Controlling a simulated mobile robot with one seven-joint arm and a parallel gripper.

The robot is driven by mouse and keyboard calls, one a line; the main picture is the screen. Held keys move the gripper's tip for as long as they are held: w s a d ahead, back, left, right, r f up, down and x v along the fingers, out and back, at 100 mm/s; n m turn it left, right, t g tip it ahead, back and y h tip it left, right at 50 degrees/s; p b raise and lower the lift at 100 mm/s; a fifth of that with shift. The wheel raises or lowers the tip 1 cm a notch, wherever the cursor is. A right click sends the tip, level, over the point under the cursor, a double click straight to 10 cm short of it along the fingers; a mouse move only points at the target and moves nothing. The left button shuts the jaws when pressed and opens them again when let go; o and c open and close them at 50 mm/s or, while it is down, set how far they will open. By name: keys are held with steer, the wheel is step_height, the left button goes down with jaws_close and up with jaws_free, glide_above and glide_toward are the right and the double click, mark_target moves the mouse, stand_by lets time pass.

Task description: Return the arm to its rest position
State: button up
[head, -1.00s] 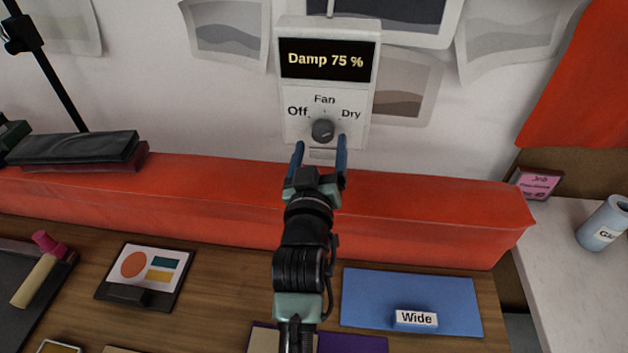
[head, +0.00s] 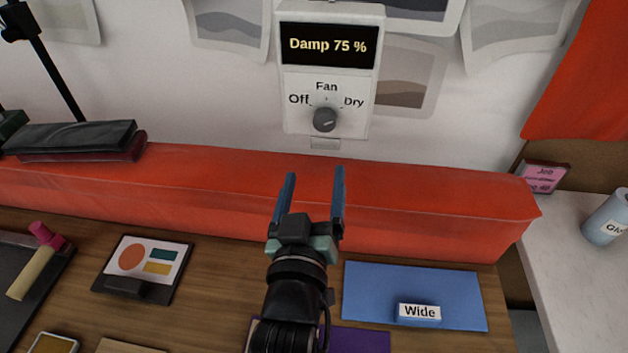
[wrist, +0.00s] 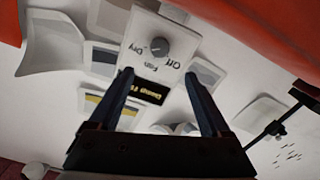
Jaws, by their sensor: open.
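My gripper (head: 312,200) is open and empty in the head view, its two blue fingers pointing up in front of the red padded ledge. It also shows in the wrist view (wrist: 160,84), fingers apart with nothing between them. The fan control box (head: 330,70) hangs on the white wall above the ledge, its display reading "Damp 75 %". Its dark knob (head: 325,120) is clear of my fingers, and its pointer looks turned toward "Dry". The box and knob (wrist: 160,46) appear upside down in the wrist view.
The red ledge (head: 430,195) runs across behind the wooden bench. On the bench are a blue mat (head: 375,290) with a "Wide" block (head: 418,312), a card with shapes (head: 150,257), and a roller (head: 38,262) at left. A bottle (head: 606,220) stands on the right counter.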

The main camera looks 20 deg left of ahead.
steer(key=w+d+r+m+t+h, duration=0.1)
steer(key=d+r+m+t, duration=0.2)
steer(key=r, duration=0.8)
steer(key=d+r+t+h, duration=0.15)
steer(key=d+r, duration=0.35)
steer(key=r, duration=0.7)
steer(key=s+d+r+m+t+h, duration=0.1)
steer(key=s+d+r+m+t, duration=0.1)
steer(key=r, duration=0.6)
steer(key=s+d+r+m+t+h, duration=0.1)
steer(key=s+d+r+t, duration=0.2)
steer(key=s+d+r, duration=0.2)
step_height(320, 180, up, 4)
steer(key=shift+s+m, duration=0.4)
steer(key=shift+s, duration=0.6)
